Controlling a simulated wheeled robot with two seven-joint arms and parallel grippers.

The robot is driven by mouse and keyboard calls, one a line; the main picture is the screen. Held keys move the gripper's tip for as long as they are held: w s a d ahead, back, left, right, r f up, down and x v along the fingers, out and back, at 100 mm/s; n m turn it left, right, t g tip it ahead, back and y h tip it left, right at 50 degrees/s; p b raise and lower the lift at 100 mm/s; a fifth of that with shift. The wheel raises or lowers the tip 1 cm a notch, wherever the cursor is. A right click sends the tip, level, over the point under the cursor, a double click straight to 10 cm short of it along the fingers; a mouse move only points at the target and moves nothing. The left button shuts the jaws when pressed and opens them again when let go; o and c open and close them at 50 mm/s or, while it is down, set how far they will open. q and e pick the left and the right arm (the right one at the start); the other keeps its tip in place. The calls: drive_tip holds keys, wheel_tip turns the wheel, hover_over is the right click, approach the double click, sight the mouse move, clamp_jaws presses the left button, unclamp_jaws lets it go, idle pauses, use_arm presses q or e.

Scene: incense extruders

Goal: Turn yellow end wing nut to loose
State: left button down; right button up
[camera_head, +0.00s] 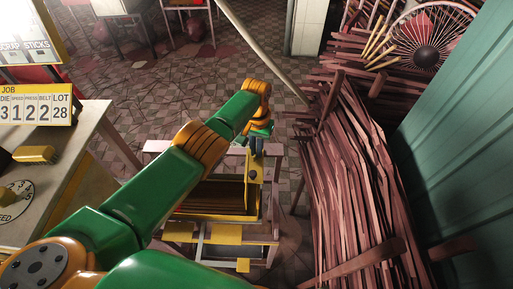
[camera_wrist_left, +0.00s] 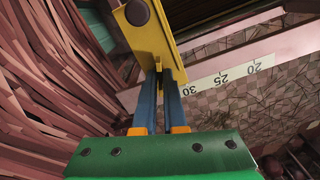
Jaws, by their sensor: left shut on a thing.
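A wooden frame stand (camera_head: 268,228) with a yellow-edged trough stands in the middle of the head view. Its yellow end piece (camera_head: 255,172) faces my left gripper. In the left wrist view the yellow end piece (camera_wrist_left: 172,48) has a dark round knob (camera_wrist_left: 137,12) near its top. My left gripper (camera_head: 257,143) reaches the yellow end from above; its blue fingers also show in the left wrist view (camera_wrist_left: 160,72). They are close together at the yellow piece's lower edge, shut on the wing nut, which the fingers mostly hide. My right gripper is not in view.
Stacked reddish sticks (camera_head: 345,190) stand close to the right of the stand, with a fan (camera_head: 433,40) behind. A counter (camera_head: 70,165) with a dial and a job sign (camera_head: 35,104) is at the left. A white numbered scale (camera_wrist_left: 215,83) runs beside the yellow end.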

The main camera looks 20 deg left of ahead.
use_arm(q)
drive_tip(key=n, duration=0.4)
drive_tip(key=shift+r+n, duration=0.15)
drive_tip(key=shift+n, duration=0.15)
drive_tip(key=n, duration=0.3)
drive_tip(key=shift+w+n, duration=0.1)
drive_tip(key=shift+n, duration=0.3)
drive_tip(key=n, duration=0.3)
drive_tip(key=shift+n, duration=1.9)
drive_tip(key=c, duration=1)
unclamp_jaws()
wheel_tip(320, 180, up, 7)
drive_tip(key=p, duration=0.5)
drive_tip(key=shift+r, duration=0.1)
